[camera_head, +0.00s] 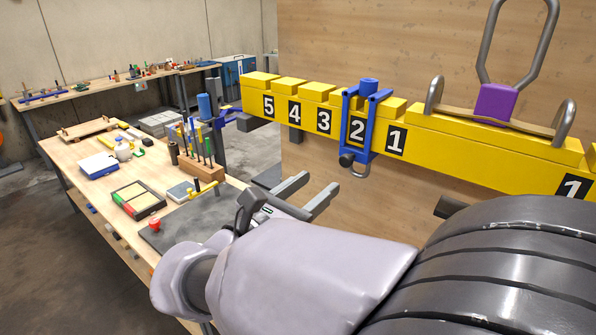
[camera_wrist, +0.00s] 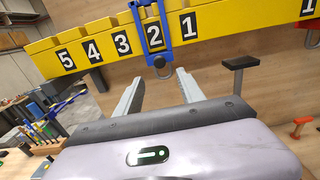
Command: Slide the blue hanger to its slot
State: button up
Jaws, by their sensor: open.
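The blue hanger (camera_head: 361,120) hangs on the yellow rail (camera_head: 450,150) around the label 2, with a dark knob and a grey hook at its lower end. It also shows in the wrist view (camera_wrist: 164,40), upright at label 2. The rail carries labels 5, 4, 3, 2, 1 from left to right, with notches in its top edge. My gripper (camera_head: 322,191) is open and empty, below and left of the hanger. In the wrist view my gripper (camera_wrist: 160,85) has its two fingers apart, below the hanger's lower end and not touching it.
A purple block (camera_head: 496,103) with a grey loop sits on the rail's right part, between two grey rings. A wooden panel (camera_head: 400,40) stands behind the rail. A workbench (camera_head: 85,150) with tools and trays is at left. A dark bracket (camera_wrist: 238,68) juts out at right.

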jog(key=v, duration=0.7)
jog(key=shift+s, duration=0.1)
jog(key=s+d+f+m+g+y+b, duration=0.1)
jog(key=s+d+f+m+g+b, duration=0.4)
jog(key=d+f, duration=0.45)
jog(key=s+d+f+m+g+y+b, duration=0.1)
jog(key=s+d+f+m+g+b, duration=0.3)
jog(key=d+f+m, duration=0.5)
jog(key=s+f+m+g+y+b, duration=0.25)
jog(key=s+f+m+b, duration=0.2)
jog(key=f, duration=0.25)
jog(key=s+f+m+g+y+b, duration=0.1)
jog(key=s+f+m+y+b, duration=0.25)
jog(key=f+m, duration=0.2)
jog(key=w+a+f+m+t+y+b, duration=0.1)
jog(key=a+f+m+t+y+b, duration=0.1)
jog(key=m, duration=0.7)
jog(key=a+t+y+b, duration=0.1)
jog(key=a+y+b, duration=0.1)
jog(key=a, duration=0.1)
jog(key=shift+w+a+t+y, duration=0.25)
jog(key=shift+w+t+y, duration=0.05)
jog(key=shift+w+t, duration=0.05)
